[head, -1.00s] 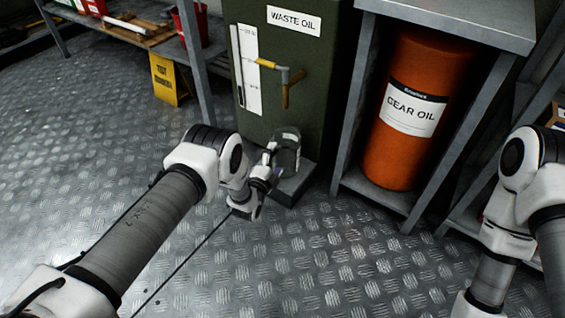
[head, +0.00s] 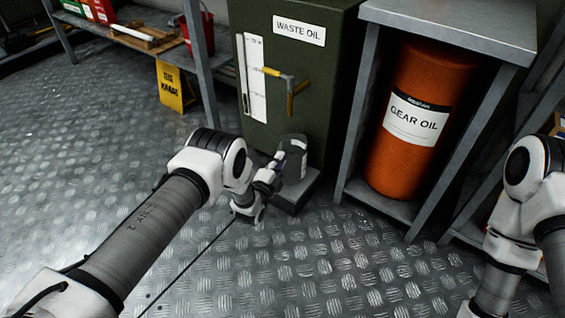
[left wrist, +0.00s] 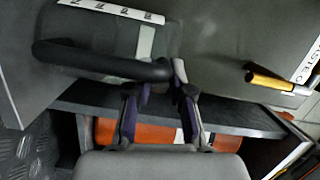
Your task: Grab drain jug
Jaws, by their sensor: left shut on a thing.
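The drain jug (head: 294,158) is a small greyish, see-through container with a dark handle. It stands on a low dark step (head: 297,192) against the front of the green waste oil tank, below the yellow-handled valve (head: 288,90). My left gripper (head: 279,160) is at the jug's left side. In the left wrist view, the fingers of my left gripper (left wrist: 157,78) are around the end of the jug's dark handle (left wrist: 95,62), shut on it. The jug's body (left wrist: 112,36) shows behind the handle. My right arm is at the right edge, its gripper out of frame.
The green tank (head: 315,70) stands behind the jug. A metal stand (head: 347,130) with an orange gear oil drum (head: 408,150) is close on the right. A yellow floor sign (head: 172,88) stands at the back left. The tread-plate floor in front is clear.

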